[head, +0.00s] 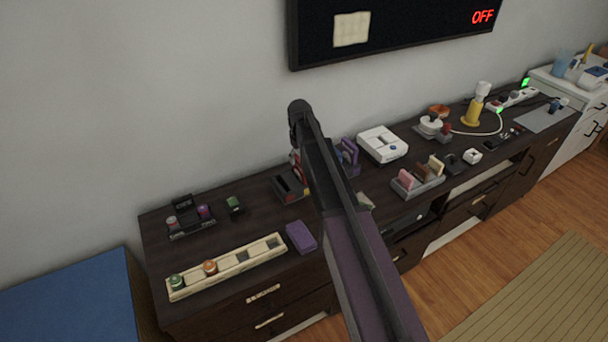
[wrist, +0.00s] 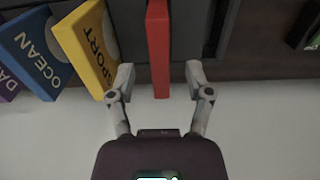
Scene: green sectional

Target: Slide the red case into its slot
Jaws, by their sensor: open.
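The red case (wrist: 158,45) stands upright, seen edge-on, at the upper middle of the wrist view. My gripper (wrist: 160,78) is open, with one finger on each side of the red case's near end and a visible gap on both sides. The case's far end runs out of the top of the picture, so I cannot tell how it sits in a slot. A yellow case marked SPORT (wrist: 87,45) leans to its left, close to my left finger. A blue case marked OCEAN (wrist: 38,52) is farther left. In the head view my arm hides the gripper.
A purple case (wrist: 8,84) is cut off at the left edge of the wrist view. In the head view, a dark holder (head: 288,186), purple cases (head: 348,155) and a white box (head: 383,144) crowd the sideboard. A purple block (head: 301,237) lies near the front edge.

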